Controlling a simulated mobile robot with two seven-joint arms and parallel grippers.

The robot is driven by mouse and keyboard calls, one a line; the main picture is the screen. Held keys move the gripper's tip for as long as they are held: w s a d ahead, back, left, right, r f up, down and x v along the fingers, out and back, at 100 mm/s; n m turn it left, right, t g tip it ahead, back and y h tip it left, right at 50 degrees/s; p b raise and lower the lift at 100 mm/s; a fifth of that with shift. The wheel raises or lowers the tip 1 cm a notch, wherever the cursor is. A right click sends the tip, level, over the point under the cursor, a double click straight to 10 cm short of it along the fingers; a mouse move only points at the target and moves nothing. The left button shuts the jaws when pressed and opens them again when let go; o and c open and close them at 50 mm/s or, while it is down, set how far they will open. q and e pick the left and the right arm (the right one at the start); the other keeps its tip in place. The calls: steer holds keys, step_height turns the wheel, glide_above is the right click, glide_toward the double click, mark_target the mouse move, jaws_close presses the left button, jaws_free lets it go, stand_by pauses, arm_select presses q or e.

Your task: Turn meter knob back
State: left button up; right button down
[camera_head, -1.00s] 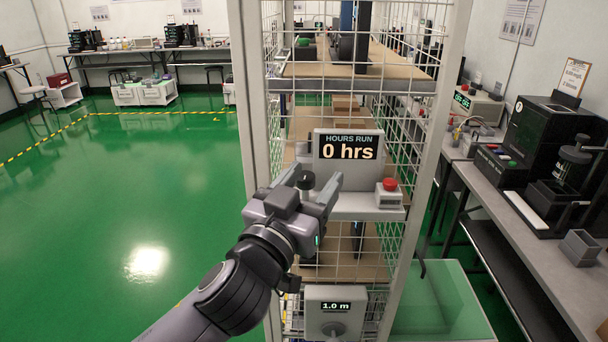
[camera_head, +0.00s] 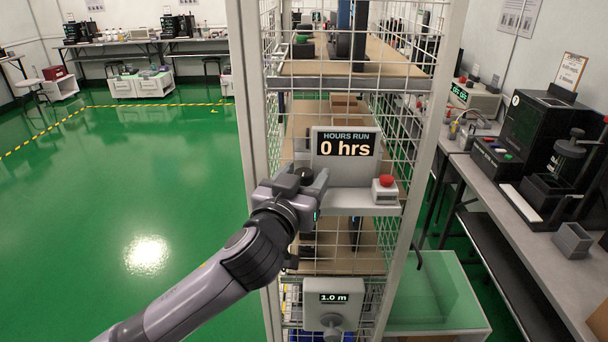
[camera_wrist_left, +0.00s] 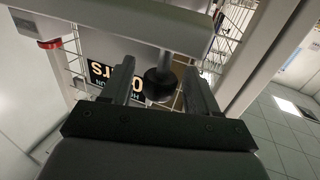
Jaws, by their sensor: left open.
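The hours meter (camera_head: 345,165) is a grey box on the rack; its screen reads "HOURS RUN 0 hrs". A black round knob (camera_head: 305,174) is at its left, partly hidden by my gripper. In the left wrist view the knob (camera_wrist_left: 160,86) on its grey stem lies between the two fingers, with gaps seen on both sides. My left gripper (camera_head: 303,178) is open around the knob, not clamped on it. A second box (camera_head: 333,304) below reads "1.0 m" and has a grey knob (camera_head: 332,322). My right gripper is not in view.
A red button on a white base (camera_head: 386,188) stands right of the meter on the same shelf. The wire mesh rack and its white posts (camera_head: 252,80) surround the meter. A bench with equipment (camera_head: 545,190) is at the right. Open green floor (camera_head: 130,190) lies at the left.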

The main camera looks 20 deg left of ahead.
arm_select(q)
steer(key=c, duration=0.9)
steer(key=shift+d+f+n+y+b, duration=0.1)
steer(key=shift+n+y+b, duration=0.3)
steer(key=shift+y, duration=0.2)
steer(key=shift+c, duration=0.2)
steer(key=shift+n+y, duration=0.3)
steer(key=shift+y, duration=0.2)
steer(key=o, duration=0.9)
steer(key=shift+o, duration=0.2)
